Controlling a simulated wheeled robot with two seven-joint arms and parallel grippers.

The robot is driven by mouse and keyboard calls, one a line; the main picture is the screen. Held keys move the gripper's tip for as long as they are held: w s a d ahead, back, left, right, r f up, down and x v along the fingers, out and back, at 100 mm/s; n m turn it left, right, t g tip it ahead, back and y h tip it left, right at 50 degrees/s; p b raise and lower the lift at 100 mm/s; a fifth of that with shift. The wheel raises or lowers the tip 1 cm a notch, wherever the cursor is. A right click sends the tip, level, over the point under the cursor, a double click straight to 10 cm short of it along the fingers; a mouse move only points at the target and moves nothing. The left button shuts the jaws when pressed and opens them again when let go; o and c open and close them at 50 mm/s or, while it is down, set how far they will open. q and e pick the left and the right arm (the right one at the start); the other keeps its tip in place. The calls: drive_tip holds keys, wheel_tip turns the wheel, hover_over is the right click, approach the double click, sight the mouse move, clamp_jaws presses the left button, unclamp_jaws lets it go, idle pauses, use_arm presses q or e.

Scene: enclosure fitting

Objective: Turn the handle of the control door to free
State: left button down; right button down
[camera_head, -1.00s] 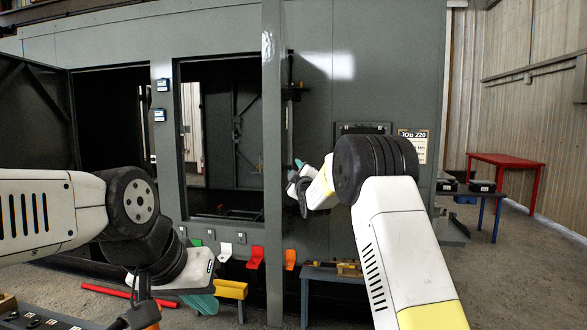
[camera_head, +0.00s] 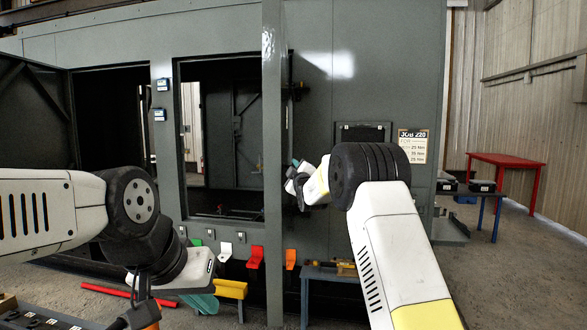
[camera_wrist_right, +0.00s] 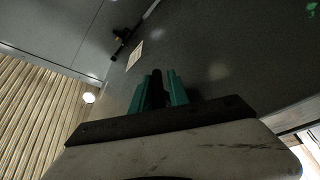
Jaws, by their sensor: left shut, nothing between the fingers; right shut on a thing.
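The grey enclosure wall (camera_head: 335,100) fills the middle of the head view, with a control door panel right of the post. My right gripper (camera_head: 297,163) is at this panel, just right of the post. In the right wrist view its teal fingers (camera_wrist_right: 166,90) are shut on a dark upright piece, apparently the handle (camera_wrist_right: 157,88). The fingers and my wrist hide most of it, so its angle cannot be told. My left gripper (camera_head: 203,303) is low at the left, shut and empty, away from the door, partly hidden by its wrist.
A grey post (camera_head: 273,200) stands left of my right gripper. Coloured flags, including a red one (camera_head: 256,257), hang below the opening. A low bench (camera_head: 330,271) stands under the panel. A job sheet (camera_head: 413,146) is on the wall. A red table (camera_head: 505,160) is far right.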

drive_tip(key=shift+d+r, duration=0.1)
drive_tip(key=shift+r, duration=0.3)
drive_tip(key=c, duration=1.4)
unclamp_jaws()
drive_tip(key=shift+f, duration=0.1)
drive_tip(key=shift+h, duration=0.3)
drive_tip(key=shift+s+f, duration=0.1)
drive_tip(key=shift+s, duration=0.1)
drive_tip(key=v, duration=0.7)
drive_tip(key=shift+s, duration=0.2)
drive_tip(key=shift+d, duration=0.1)
